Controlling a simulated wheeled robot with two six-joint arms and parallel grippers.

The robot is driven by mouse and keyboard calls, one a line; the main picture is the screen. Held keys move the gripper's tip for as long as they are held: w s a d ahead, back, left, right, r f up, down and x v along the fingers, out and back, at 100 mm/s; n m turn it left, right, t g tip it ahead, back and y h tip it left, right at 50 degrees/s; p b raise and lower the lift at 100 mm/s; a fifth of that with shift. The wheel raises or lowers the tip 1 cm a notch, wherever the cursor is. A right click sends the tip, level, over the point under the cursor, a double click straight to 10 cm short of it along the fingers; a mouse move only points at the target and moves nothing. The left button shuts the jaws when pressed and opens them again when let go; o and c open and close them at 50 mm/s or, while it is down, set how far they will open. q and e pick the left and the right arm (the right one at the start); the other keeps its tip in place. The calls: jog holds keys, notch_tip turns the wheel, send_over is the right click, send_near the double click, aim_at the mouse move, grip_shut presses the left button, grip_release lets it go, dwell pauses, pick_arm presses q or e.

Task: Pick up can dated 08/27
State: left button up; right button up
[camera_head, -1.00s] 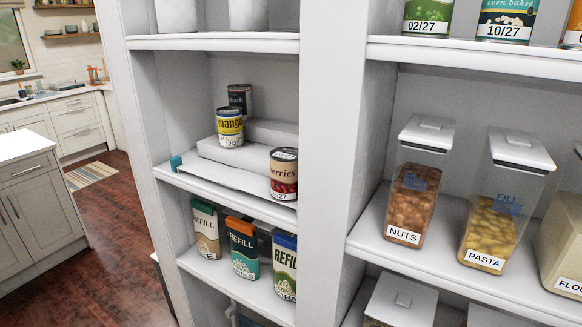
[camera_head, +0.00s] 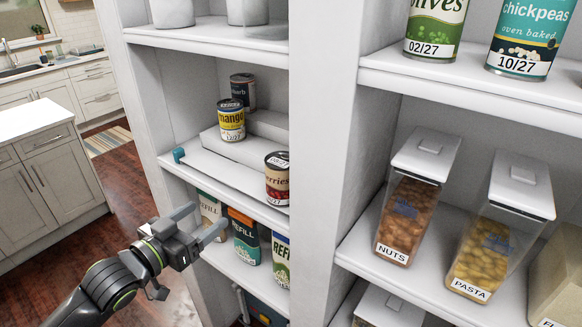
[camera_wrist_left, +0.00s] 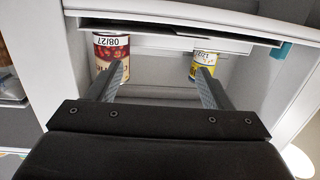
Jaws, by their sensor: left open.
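The can labelled 08/27 is the red-and-cream berries can (camera_head: 277,182), standing at the right end of the middle shelf tier. In the left wrist view its 08/27 label (camera_wrist_left: 111,42) shows at upper left, upside down. The yellow mango can (camera_head: 231,122) stands farther left and back; it also shows in the left wrist view (camera_wrist_left: 202,58). A dark can (camera_head: 243,88) stands behind it. My left gripper (camera_head: 208,216) is open and empty, in front of the shelves, lower and left of the berries can, apart from it. My right gripper is out of view.
The middle shelf (camera_head: 262,207) holds a white stepped riser (camera_head: 240,155). Refill cartons (camera_head: 246,240) stand on the tier below, close behind my left gripper. A white upright post (camera_head: 325,150) separates these shelves from the nuts (camera_head: 410,222) and pasta (camera_head: 497,240) containers. The floor at left is open.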

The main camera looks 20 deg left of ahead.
pick_arm(q)
jog(key=s+d+r+m+h, duration=0.2)
jog(key=s+d+r+h, duration=0.1)
jog(key=d+r, duration=0.35)
jog(key=b, duration=1)
send_near(280, 164)
jog(key=w+f, duration=0.1)
jog(key=f, duration=0.1)
jog(key=shift+w+d+r+p, duration=0.1)
jog(key=shift+w+r+p, duration=0.15)
jog(key=shift+w, duration=0.3)
jog(key=shift+w+r+p, duration=0.2)
jog(key=shift+w+p, duration=0.15)
jog(key=shift+w, duration=0.15)
jog(key=shift+p+x, duration=0.3)
jog(key=shift+x, duration=1.25)
jog(key=shift+w+d+p, duration=0.15)
jog(key=shift+w+p, duration=0.15)
jog(key=shift+w, duration=0.05)
jog(key=p+x, duration=0.1)
jog(key=x, duration=0.3)
jog(key=shift+s+d+r+p, duration=0.1)
jog(key=shift+d+r+p, duration=0.05)
jog(key=shift+p, duration=0.2)
jog(key=shift+w+d, duration=0.1)
jog(key=shift+w, duration=0.15)
